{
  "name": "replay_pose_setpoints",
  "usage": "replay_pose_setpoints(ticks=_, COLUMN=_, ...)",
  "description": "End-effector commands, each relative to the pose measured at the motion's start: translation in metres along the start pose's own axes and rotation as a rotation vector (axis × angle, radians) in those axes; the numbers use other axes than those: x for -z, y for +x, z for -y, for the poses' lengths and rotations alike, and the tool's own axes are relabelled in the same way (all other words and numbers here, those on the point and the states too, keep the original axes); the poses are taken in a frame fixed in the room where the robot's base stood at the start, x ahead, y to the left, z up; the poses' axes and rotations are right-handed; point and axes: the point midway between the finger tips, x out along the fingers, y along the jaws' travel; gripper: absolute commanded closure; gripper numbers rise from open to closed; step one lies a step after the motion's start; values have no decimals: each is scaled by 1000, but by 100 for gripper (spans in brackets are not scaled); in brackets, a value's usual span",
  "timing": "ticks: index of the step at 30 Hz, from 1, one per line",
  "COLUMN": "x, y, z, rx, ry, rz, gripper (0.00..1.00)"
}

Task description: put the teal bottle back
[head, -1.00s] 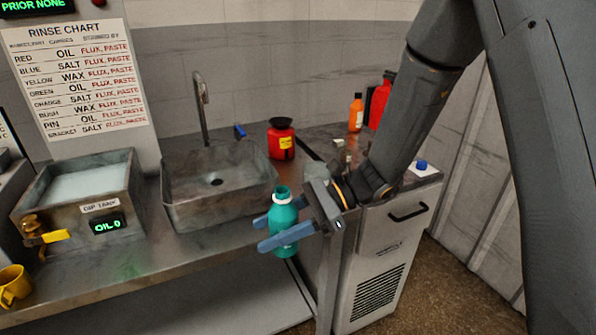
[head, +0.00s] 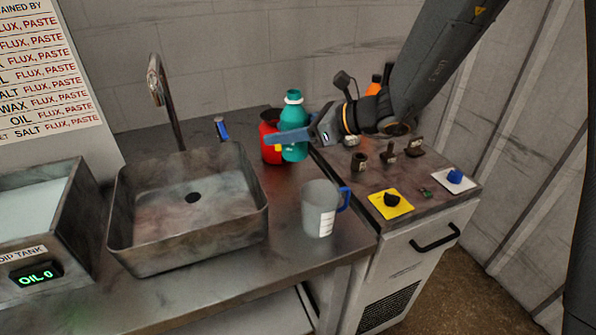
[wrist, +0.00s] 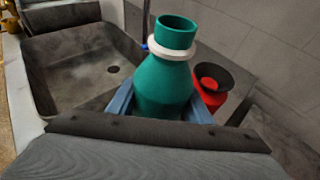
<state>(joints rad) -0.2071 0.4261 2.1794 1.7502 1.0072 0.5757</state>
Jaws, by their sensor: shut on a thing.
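The teal bottle (head: 294,128) is upright with a pale ring at its neck. My gripper (head: 292,136) is shut on it, with a blue finger across its body. In the head view the bottle overlaps the red container (head: 270,138) at the back of the counter, right of the sink. In the wrist view the bottle (wrist: 166,75) stands between the blue fingers, and the red container (wrist: 212,88) is behind it to the right. I cannot tell whether the bottle's base touches the counter.
A grey measuring cup (head: 320,207) with a blue handle stands at the counter's front right. The metal sink (head: 187,208) and its tap (head: 160,95) are to the left. The cabinet top (head: 432,185) at right holds small dark parts and a yellow plate (head: 391,204).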

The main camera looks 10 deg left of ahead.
Motion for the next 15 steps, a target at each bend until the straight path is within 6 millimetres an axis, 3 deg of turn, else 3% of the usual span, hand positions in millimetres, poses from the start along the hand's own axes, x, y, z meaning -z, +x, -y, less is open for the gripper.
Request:
replay_pose_setpoints(ticks=5, x=9, y=7, z=-3, rx=-3, ry=2, rz=-1, gripper=81)
replay_pose_setpoints(ticks=15, x=49, y=28, z=-6, rx=-10, ry=-3, rz=-1, gripper=81)
